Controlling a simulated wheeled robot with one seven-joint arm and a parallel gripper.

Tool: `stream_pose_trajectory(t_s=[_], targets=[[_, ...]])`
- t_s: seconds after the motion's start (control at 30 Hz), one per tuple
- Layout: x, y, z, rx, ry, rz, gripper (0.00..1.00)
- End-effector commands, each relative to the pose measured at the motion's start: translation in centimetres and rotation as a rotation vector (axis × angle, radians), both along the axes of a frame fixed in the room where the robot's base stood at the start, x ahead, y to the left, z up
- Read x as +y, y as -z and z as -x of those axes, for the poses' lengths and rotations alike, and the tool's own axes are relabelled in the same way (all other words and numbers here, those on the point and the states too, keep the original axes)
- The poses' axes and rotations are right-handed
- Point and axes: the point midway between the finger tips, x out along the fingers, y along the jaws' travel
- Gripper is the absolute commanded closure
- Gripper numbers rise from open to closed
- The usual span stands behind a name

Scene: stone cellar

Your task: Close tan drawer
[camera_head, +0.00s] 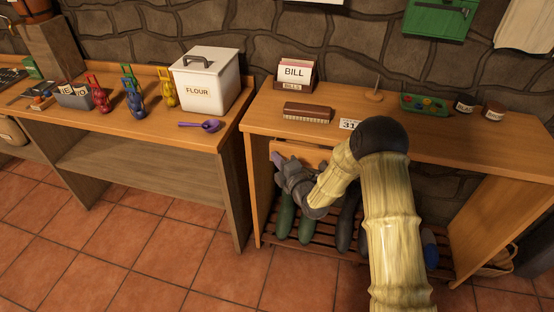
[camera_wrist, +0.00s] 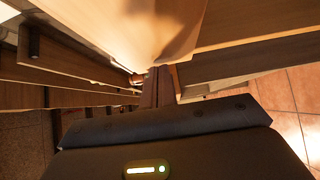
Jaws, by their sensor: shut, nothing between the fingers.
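The tan drawer (camera_head: 300,153) shows as a light wooden front under the left part of the right-hand table's top. My arm covers part of it, so how far it stands out is hard to tell. My gripper (camera_head: 279,161) is at the drawer's left end, just below the tabletop edge, with its fingers pointing up and left. In the wrist view the fingers (camera_wrist: 156,86) are together and empty, close under a pale wooden panel (camera_wrist: 130,25). I cannot tell whether they touch the wood.
The table (camera_head: 262,119) holds a brush (camera_head: 307,112), a bill box (camera_head: 294,76), a number card (camera_head: 350,124) and a green tray (camera_head: 424,105). Boots (camera_head: 306,222) stand on the slatted shelf below. A second table (camera_head: 150,128) is to the left. Tiled floor is open in front.

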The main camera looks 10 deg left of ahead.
Motion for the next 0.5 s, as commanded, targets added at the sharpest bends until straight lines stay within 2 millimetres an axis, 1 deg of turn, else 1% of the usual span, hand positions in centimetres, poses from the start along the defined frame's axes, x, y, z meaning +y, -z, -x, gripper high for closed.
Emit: stream_pose_trajectory(t_s=[0.13, 0.33, 0.4, 0.5], targets=[[0.0, 0.2, -0.6, -0.001, 0.0, 0.0, 1.0], [-0.1, 0.3, -3.3, -0.005, 0.0, -0.001, 1.0], [-0.1, 0.2, -4.0, -0.004, -0.001, -0.001, 1.0], [-0.1, 0.0, -4.4, -0.003, 0.001, -0.001, 1.0]])
